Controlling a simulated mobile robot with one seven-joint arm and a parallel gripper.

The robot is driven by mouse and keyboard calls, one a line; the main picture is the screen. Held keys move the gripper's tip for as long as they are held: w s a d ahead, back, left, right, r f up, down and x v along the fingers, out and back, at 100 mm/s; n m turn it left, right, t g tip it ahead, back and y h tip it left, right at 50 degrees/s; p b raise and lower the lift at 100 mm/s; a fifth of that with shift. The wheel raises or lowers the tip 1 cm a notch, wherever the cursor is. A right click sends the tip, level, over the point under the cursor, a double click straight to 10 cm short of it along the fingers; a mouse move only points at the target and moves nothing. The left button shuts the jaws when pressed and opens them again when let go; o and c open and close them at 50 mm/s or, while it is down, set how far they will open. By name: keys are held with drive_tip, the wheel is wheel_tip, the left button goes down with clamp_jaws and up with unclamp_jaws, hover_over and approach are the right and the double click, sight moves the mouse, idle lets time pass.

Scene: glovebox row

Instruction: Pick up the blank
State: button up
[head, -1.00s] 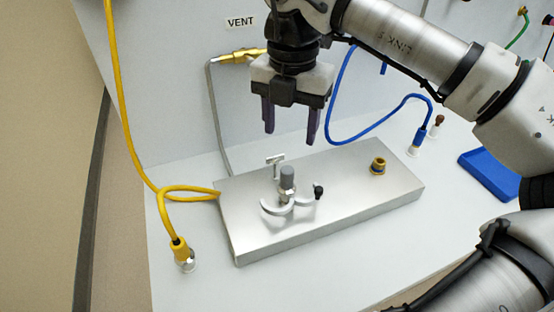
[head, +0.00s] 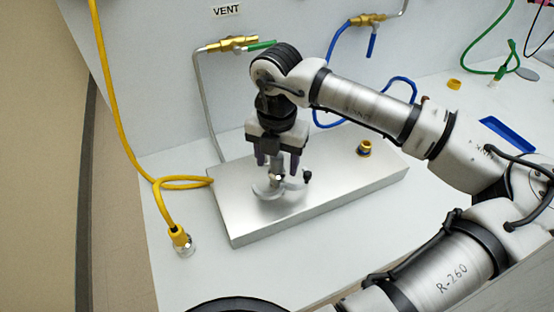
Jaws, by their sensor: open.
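A grey upright plug (head: 276,168), which looks like the blank, stands on a metal block (head: 235,222). A silvery clamp (head: 268,191) with curved arms and a small black knob (head: 306,176) sits around its foot. My gripper (head: 278,161) points down over the plug. Its dark purple fingers are open, one on each side of the plug, and I cannot tell whether they touch it. The gripper hides the plug's top and the small bracket behind it.
A brass fitting (head: 365,149) stands on the block's right side. A yellow hose (head: 127,125) runs along the left to a fitting (head: 181,240). A blue hose (head: 325,95) and the vent valve (head: 225,45) are on the wall behind. The bench front is clear.

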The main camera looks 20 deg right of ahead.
drive_tip(key=shift+f, duration=0.45)
drive_tip(key=shift+c, duration=0.4)
clamp_jaws()
drive_tip(key=shift+s, duration=0.1)
